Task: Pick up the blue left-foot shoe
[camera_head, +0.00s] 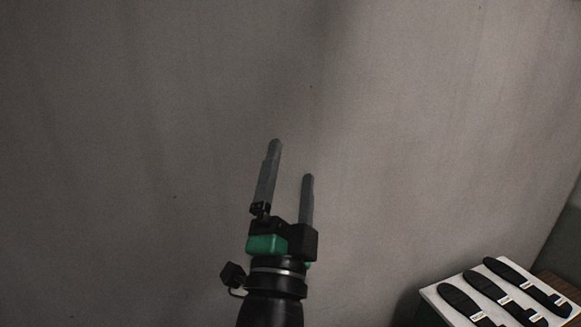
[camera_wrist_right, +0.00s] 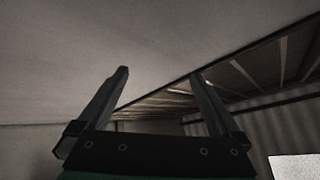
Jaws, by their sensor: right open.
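My right gripper (camera_head: 291,160) is raised in front of a plain grey wall in the head view, its two fingers spread apart and empty. In the right wrist view the same gripper (camera_wrist_right: 158,75) shows both fingers apart with nothing between them. No blue shoe shows in either view. My left gripper is not in view.
At the lower right of the head view, a white board (camera_head: 447,313) carries several dark sole-shaped pieces, one of them a black sole (camera_head: 520,281) with a small light label. A grey wall (camera_head: 130,130) fills most of the view. The right wrist view shows a ceiling with beams (camera_wrist_right: 265,70).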

